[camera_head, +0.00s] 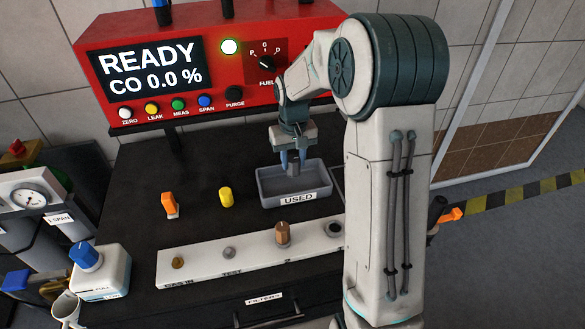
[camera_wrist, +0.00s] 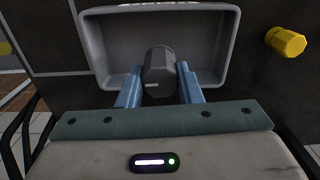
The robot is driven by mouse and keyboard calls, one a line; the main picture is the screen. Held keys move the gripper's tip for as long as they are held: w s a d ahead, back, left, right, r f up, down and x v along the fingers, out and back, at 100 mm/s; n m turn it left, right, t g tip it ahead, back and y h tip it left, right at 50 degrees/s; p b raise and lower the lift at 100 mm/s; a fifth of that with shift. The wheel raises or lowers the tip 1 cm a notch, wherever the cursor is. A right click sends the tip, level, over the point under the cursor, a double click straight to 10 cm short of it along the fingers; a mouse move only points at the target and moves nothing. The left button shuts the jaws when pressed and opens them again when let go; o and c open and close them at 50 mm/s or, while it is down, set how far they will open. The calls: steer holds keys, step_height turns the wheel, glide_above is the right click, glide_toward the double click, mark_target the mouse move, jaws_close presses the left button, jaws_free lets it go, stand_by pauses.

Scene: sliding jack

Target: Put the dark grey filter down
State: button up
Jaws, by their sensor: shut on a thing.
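The dark grey filter (camera_wrist: 158,72) is held between the two blue fingers of my gripper (camera_wrist: 158,88), which is shut on it. In the head view my gripper (camera_head: 293,160) points down over the grey tray labelled USED (camera_head: 270,190), and the filter (camera_head: 293,168) shows between its fingertips. The wrist view shows the tray (camera_wrist: 100,45) around and behind the filter, with no other thing seen in it. I cannot tell whether the filter touches the tray floor.
A yellow filter (camera_head: 226,197) and an orange item (camera_head: 169,205) stand left of the tray. A white strip (camera_head: 215,275) with several fittings lies in front. The red analyser (camera_head: 200,60) stands behind, reading READY. A bottle with a blue cap (camera_head: 100,270) is at the left.

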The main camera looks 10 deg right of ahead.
mark_target(293, 169)
steer(key=shift+f, duration=1.95)
steer(key=shift+f, duration=0.2)
steer(key=o, duration=1.2)
steer(key=shift+c, duration=0.2)
steer(key=shift+r, duration=0.1)
